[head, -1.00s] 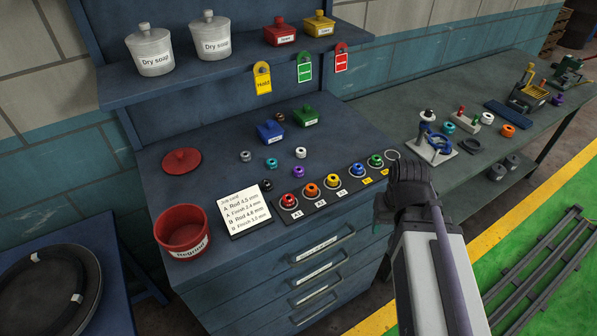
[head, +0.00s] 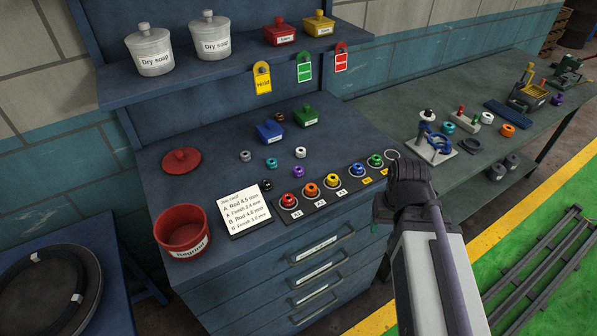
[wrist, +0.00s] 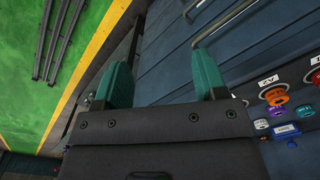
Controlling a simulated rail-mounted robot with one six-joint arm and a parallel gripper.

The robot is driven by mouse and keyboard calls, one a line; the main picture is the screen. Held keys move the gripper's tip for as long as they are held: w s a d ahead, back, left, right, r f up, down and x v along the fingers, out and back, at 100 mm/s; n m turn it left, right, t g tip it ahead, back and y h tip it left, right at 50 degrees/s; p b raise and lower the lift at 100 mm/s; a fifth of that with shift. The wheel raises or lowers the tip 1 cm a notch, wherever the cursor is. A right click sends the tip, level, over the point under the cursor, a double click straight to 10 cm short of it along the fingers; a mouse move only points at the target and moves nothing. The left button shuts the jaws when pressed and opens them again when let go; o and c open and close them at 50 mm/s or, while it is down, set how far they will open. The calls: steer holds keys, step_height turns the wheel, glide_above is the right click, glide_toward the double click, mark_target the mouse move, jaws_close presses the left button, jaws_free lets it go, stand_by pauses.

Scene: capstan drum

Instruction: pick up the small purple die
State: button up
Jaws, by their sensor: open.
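The small purple die (head: 298,171) sits on the blue cabinet top, behind the row of coloured dies, with a teal die to its left and a white one behind it. A purple piece also shows in the wrist view (wrist: 261,125), at the right edge. My gripper (wrist: 163,78) is open and empty, its two teal fingers spread wide. It hangs beside the cabinet's front right corner, to the right of the die and clear of it. In the head view my own wrist mostly hides the fingers.
A black rack (head: 335,190) of coloured dies runs along the cabinet's front edge. A job card (head: 249,210) and red pot (head: 182,232) stand left. Blue (head: 270,132) and green (head: 306,116) boxes stand behind. Another purple piece (head: 557,99) lies on the right bench. Drawer handles (head: 322,271) project below.

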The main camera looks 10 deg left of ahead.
steer(key=w+a+r+n+p, duration=0.4)
steer(key=w+a+r+p, duration=0.15)
steer(key=w+a, duration=0.55)
steer(key=r+n, duration=0.1)
steer(key=n, duration=1.4)
glide_above(298, 169)
step_height(298, 169, down, 5)
steer(key=b, duration=0.4)
steer(key=shift+s, duration=0.15)
steer(key=f+b, duration=0.6)
steer(key=shift+w, duration=0.2)
steer(key=shift+r, duration=0.25)
steer(key=c, duration=1.1)
